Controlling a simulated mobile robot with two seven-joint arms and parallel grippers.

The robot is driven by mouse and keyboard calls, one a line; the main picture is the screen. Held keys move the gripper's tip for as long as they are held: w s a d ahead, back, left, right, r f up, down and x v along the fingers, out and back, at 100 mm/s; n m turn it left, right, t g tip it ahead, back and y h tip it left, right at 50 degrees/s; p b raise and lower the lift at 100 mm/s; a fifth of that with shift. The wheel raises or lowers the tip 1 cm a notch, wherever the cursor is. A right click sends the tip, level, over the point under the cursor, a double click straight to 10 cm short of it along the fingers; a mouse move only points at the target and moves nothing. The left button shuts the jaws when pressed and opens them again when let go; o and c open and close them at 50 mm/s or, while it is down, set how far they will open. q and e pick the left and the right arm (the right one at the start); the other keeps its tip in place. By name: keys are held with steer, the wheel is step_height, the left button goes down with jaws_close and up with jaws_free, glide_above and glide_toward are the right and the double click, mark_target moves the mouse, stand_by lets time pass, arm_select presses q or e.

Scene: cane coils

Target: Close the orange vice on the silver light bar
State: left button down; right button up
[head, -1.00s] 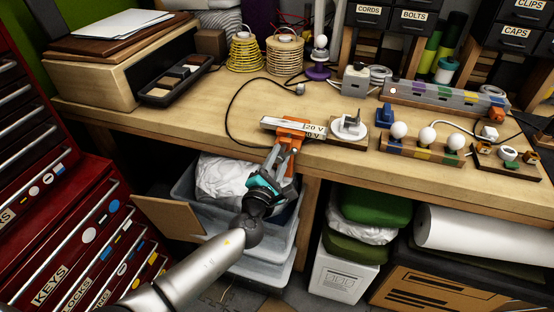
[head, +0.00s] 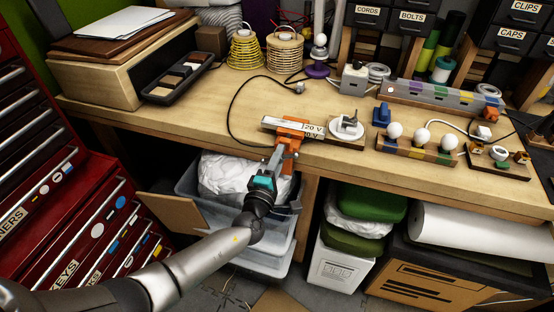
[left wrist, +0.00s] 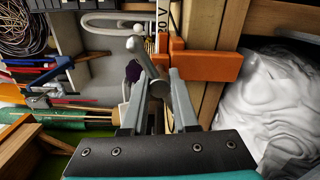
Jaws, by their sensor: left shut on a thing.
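The orange vice (head: 290,138) is clamped at the bench's front edge. Its orange body also shows in the left wrist view (left wrist: 205,65). The silver light bar (head: 277,124), with a "20 V" label, lies at the vice's top; I cannot tell whether the jaws touch it. A grey metal vice handle (left wrist: 135,48) with rounded ends sits in front of the orange body. My left gripper (head: 279,156) is below and in front of the vice, shut on this handle between its grey fingers (left wrist: 158,92). The fingers partly hide the handle. My right gripper is not in view.
A white socket on a wooden base (head: 347,128) stands just right of the vice. A black cable (head: 232,112) loops on the bench to the left. Clear bins with white bags (head: 225,175) sit under the bench, close to my left arm. The front left benchtop is clear.

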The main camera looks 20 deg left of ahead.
arm_select(q)
steer(key=c, duration=0.6)
jaws_free()
steer(key=shift+c, duration=0.2)
steer(key=s+p, duration=0.2)
steer(key=s, duration=0.4)
steer(key=shift+s+p, duration=0.25)
steer(key=shift+p, duration=0.15)
steer(key=shift+a, duration=0.1)
steer(key=shift+c, duration=0.4)
